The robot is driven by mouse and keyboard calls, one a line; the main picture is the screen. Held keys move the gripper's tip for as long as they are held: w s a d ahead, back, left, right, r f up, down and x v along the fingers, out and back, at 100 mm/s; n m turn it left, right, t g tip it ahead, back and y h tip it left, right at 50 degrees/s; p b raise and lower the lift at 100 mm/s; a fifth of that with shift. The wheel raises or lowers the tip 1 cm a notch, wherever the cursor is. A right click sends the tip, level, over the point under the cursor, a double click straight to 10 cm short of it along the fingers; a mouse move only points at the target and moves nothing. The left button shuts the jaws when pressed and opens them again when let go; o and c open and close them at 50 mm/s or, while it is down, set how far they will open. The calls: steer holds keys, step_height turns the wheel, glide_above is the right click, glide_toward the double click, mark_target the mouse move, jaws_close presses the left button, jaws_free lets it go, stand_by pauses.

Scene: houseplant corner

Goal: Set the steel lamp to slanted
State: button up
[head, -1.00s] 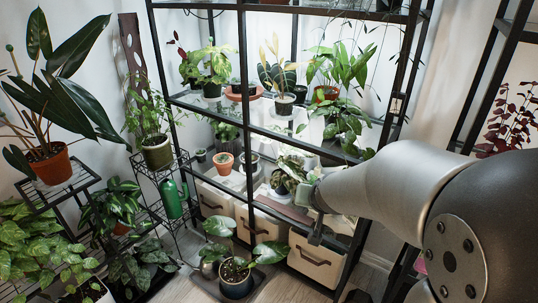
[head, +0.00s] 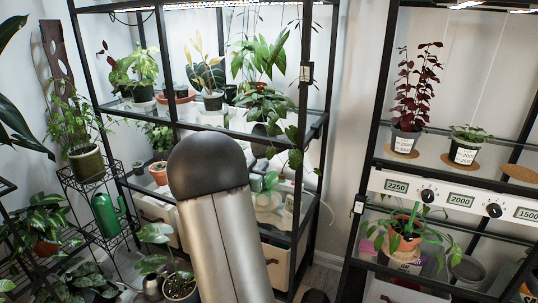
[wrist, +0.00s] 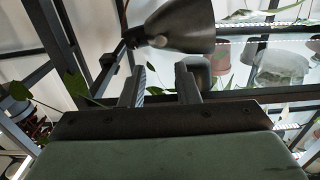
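A lamp with a dark grey metal shade (wrist: 180,28) shows at the top of the wrist view. Its narrow end is at the left, near a small joint on a dark rack bar, and its wide mouth faces right. My gripper (wrist: 160,78) is open, its two grey fingers apart below the shade in the picture. I see nothing held between them. A second dark rounded shape (wrist: 197,67) is partly hidden behind the right finger; I cannot tell what it is. In the head view my arm hides my gripper, and I cannot make out the lamp.
A black plant rack (head: 318,130) with glass shelves stands behind my arm. At the right is another rack with a panel (head: 455,200) of dials and number displays. A dark red plant (head: 416,92) stands above it. A wire stand (head: 95,215) with potted plants is at the left.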

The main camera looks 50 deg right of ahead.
mark_target(274, 149)
steer(key=b+x, duration=0.1)
steer(key=x, duration=1)
steer(key=shift+w+d, duration=0.1)
